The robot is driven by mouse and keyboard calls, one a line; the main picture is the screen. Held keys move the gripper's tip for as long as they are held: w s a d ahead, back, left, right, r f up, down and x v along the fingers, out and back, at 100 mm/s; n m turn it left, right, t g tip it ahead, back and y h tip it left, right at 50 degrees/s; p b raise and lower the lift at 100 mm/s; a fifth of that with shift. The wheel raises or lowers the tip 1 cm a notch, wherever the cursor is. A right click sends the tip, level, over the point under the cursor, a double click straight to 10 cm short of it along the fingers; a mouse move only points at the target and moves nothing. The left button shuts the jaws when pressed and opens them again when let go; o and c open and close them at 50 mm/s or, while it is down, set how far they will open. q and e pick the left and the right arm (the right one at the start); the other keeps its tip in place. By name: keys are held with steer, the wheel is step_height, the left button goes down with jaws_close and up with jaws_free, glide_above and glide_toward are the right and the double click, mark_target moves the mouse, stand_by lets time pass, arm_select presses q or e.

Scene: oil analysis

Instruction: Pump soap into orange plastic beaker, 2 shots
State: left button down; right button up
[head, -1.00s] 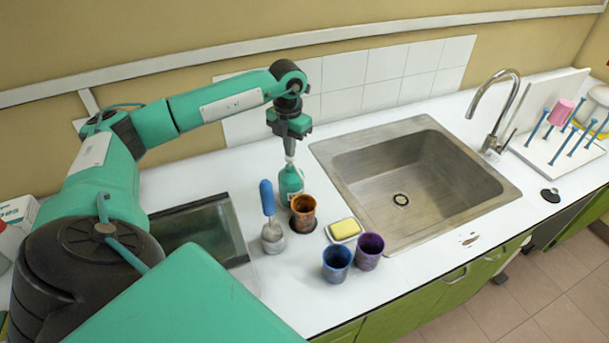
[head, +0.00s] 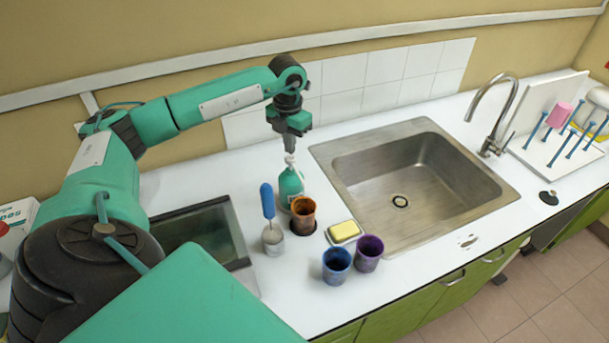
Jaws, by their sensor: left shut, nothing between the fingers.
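The green soap bottle (head: 291,184) stands upright on the white counter, with its pale pump head (head: 289,160) on top. My left gripper (head: 290,150) is shut and empty, pointing down directly above the pump head. Its fingertips are very close to the pump; I cannot tell whether they touch it. The orange plastic beaker (head: 303,212) stands upright just in front of the bottle and hides part of the bottle's base. I cannot make out any soap in the beaker. My right gripper is not in view.
A blue-handled brush in a holder (head: 272,236) stands left of the beaker. A yellow sponge (head: 344,230) on a dish, a blue cup (head: 336,264) and a purple cup (head: 369,252) stand to its right and front. The sink (head: 410,185) and faucet (head: 493,115) lie farther right.

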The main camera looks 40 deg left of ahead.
arm_select(q)
steer(key=shift+r+p, duration=1.45)
steer(key=shift+r, duration=1.35)
